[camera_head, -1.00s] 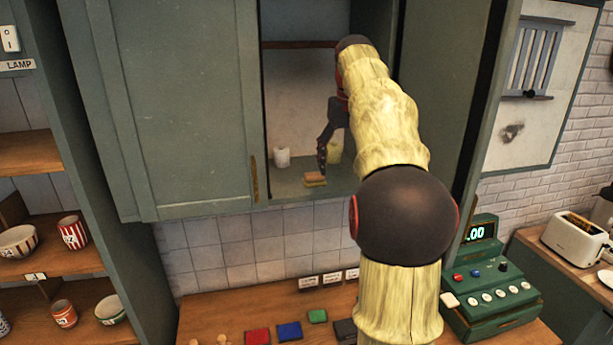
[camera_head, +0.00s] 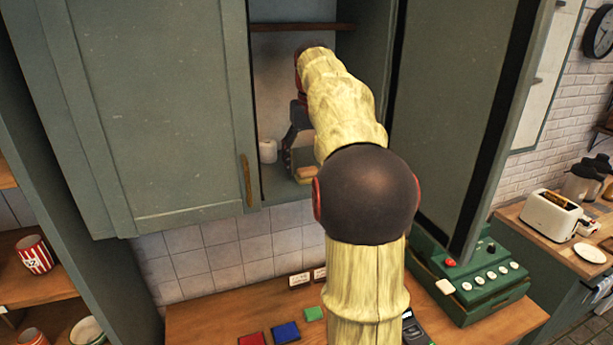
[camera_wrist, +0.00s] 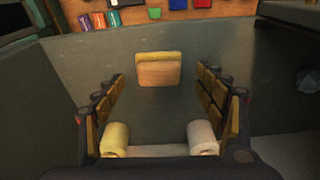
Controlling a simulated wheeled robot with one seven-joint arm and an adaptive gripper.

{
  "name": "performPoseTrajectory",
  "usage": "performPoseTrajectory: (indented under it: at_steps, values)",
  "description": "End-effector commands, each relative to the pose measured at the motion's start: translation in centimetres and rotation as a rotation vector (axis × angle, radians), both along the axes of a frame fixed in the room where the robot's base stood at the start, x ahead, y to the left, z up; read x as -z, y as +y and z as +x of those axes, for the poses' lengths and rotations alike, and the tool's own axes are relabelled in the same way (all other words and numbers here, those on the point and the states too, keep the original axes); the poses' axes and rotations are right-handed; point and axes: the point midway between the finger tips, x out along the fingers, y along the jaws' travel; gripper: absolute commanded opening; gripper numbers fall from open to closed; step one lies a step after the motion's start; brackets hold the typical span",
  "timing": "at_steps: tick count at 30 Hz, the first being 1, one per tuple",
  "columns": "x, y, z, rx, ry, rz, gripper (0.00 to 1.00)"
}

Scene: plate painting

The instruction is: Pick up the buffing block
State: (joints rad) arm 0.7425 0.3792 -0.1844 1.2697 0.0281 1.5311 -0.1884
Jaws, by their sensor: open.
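The buffing block (camera_wrist: 159,72) is a small tan block with a yellowish layer along one edge. It lies on the grey-green cabinet shelf (camera_wrist: 135,120). In the head view the block (camera_head: 305,174) is partly hidden by my arm. My gripper (camera_wrist: 160,85) is open in the wrist view, with one finger on each side and the block between and slightly beyond the fingertips. No contact shows. In the head view my gripper (camera_head: 289,160) reaches inside the open cabinet beside the block.
A white roll (camera_wrist: 202,137) and a yellow roll (camera_wrist: 114,139) show near the gripper's base in the wrist view. The cabinet door (camera_head: 150,110) closes off the left, and an open door (camera_head: 460,110) stands at the right. A counter (camera_head: 230,310) with colored blocks lies below.

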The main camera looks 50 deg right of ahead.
Motion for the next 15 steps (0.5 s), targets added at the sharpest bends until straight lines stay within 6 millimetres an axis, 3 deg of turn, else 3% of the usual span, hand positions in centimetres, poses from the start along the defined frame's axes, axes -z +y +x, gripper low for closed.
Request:
performPoseTrajectory:
  at_steps: [6,15]
  values:
    - [2.3,-0.2,0.2,0.0,-0.001,-0.001,0.71]
    - [2.5,-0.2,0.3,0.0,-0.002,-0.001,0.69]
